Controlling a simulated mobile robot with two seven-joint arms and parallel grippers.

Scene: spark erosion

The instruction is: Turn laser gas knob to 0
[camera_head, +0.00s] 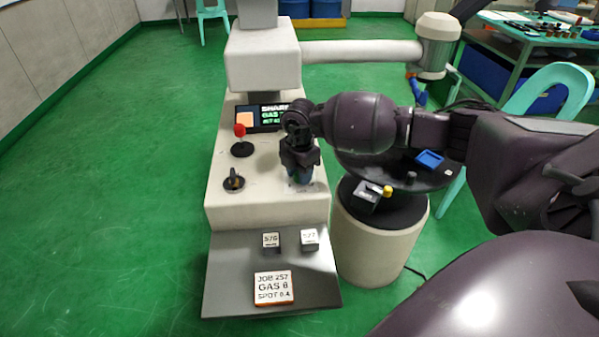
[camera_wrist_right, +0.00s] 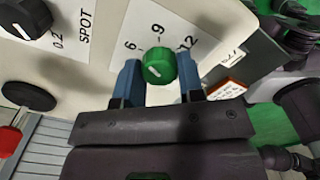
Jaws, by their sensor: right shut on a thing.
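The green gas knob (camera_wrist_right: 158,66) sits on the console's white dial plate in the right wrist view. The marks 6, 9 and 12 show around its far side; a 0 mark is not visible. A pale pointer line lies on the knob's face. My right gripper (camera_head: 301,174) points down at the console and hides the knob in the head view. Its two blue fingers (camera_wrist_right: 159,76) stand on either side of the knob, shut on it. My left gripper is not in view.
The console (camera_head: 225,198) also carries a red-topped joystick (camera_head: 241,145), a display (camera_head: 266,117) and a black spot knob (camera_head: 233,183). A card reading GAS 8 (camera_head: 274,287) lies on the sloped front. A round pedestal (camera_head: 372,245) with small items stands to the right.

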